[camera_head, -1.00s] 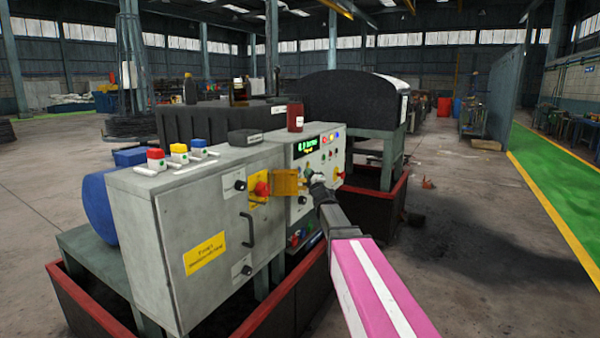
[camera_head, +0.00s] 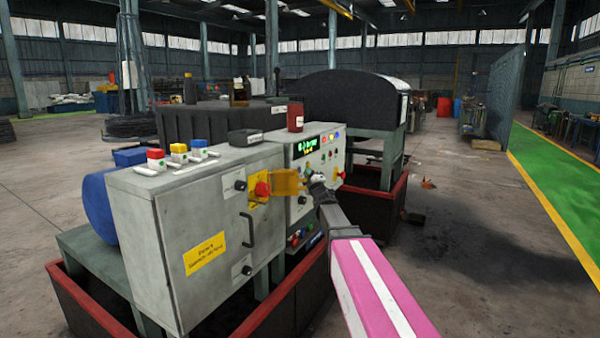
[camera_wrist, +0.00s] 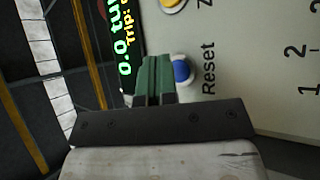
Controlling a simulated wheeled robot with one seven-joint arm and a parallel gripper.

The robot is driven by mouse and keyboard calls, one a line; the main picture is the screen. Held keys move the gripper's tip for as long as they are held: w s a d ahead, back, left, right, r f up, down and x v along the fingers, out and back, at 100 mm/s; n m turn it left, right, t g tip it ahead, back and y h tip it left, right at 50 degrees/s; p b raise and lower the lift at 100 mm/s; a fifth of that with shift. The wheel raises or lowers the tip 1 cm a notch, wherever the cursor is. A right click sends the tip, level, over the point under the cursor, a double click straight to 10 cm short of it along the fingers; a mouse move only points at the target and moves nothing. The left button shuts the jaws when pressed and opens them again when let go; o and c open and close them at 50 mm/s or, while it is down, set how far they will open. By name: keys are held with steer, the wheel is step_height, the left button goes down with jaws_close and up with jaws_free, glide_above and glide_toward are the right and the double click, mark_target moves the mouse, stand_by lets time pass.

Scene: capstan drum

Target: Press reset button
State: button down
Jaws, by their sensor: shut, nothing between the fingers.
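The blue reset button (camera_wrist: 182,73) is round with a pale ring and sits on the grey-white panel face, beside the printed word "Reset" (camera_wrist: 208,68). My gripper (camera_wrist: 155,60) is shut and empty. Its green fingertips lie just left of the blue button in the wrist view and overlap its left edge. Whether they touch the button or the panel I cannot tell. In the head view my gripper (camera_head: 312,178) is small and dark, in front of the control panel (camera_head: 307,165); the blue button cannot be made out clearly there.
A lit green display (camera_wrist: 125,45) is left of the fingers in the wrist view, and a yellow button (camera_wrist: 173,3) is at the top edge. In the head view an orange-yellow plate (camera_head: 286,182) and a red knob (camera_head: 262,188) are close left of my gripper. Open floor lies right.

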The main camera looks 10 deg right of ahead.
steer(key=shift+w+a, duration=0.1)
steer(key=shift+w+a, duration=0.15)
steer(key=shift+a, duration=0.1)
steer(key=shift+w+a, duration=0.25)
steer(key=shift+a, duration=0.1)
stand_by(0.8)
steer(key=shift+d, duration=0.1)
stand_by(0.3)
steer(key=shift+s+d, duration=0.5)
steer(key=shift+d, duration=0.05)
steer(key=s+d, duration=0.1)
steer(key=d, duration=0.1)
steer(key=s+d, duration=0.2)
stand_by(0.6)
steer(key=shift+d+f, duration=0.1)
stand_by(0.4)
